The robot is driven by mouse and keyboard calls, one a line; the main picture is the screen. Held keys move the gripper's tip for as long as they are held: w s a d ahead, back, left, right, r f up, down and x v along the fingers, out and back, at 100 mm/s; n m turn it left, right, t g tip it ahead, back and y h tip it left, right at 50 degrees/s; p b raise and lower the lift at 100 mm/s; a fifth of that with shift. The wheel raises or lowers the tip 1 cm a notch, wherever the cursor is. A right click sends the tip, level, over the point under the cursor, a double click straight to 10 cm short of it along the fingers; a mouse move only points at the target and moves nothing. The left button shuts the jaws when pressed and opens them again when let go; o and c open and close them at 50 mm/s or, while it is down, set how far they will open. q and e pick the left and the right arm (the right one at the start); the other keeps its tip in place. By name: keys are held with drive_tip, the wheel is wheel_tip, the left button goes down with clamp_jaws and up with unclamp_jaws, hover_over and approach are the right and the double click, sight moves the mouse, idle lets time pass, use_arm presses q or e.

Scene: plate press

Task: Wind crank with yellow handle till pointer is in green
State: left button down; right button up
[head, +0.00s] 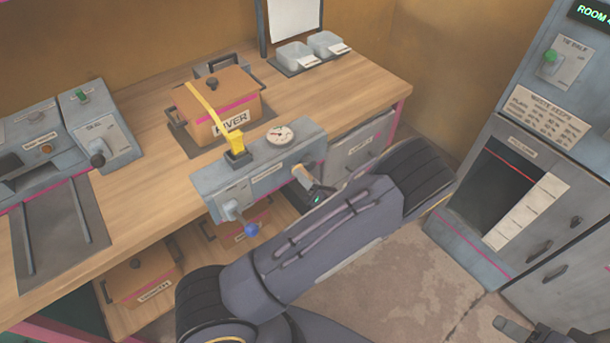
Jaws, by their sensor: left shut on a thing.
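The grey press box (210,195) stands at the front edge of the wooden bench. A round white gauge (280,135) sits on its top; its pointer and any green zone are too small to read. My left gripper (308,186) is at the right part of the box's front face, shut on the crank with the yellow handle (301,171). Gripper and arm hide most of that crank. A second crank with a blue knob (251,230) sticks out at the front left. A yellow lever (235,140) stands on top. Part of my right gripper (528,329) shows at the lower right edge.
An orange case (219,107) labelled RIVER stands behind the box. Another grey machine (97,130) is at the left, and two grey trays (310,50) are at the back. A tall grey cabinet (530,180) stands right, with open floor (395,285) between.

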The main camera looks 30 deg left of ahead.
use_arm(q)
drive_tip(key=shift+r+m, duration=0.1)
drive_tip(key=shift+m, duration=0.3)
drive_tip(key=shift+d, duration=0.1)
drive_tip(key=c, duration=1.1)
unclamp_jaws()
drive_tip(key=b+v, duration=0.1)
drive_tip(key=v, duration=0.6)
drive_tip(key=shift+d, duration=0.35)
drive_tip(key=shift+s, duration=0.1)
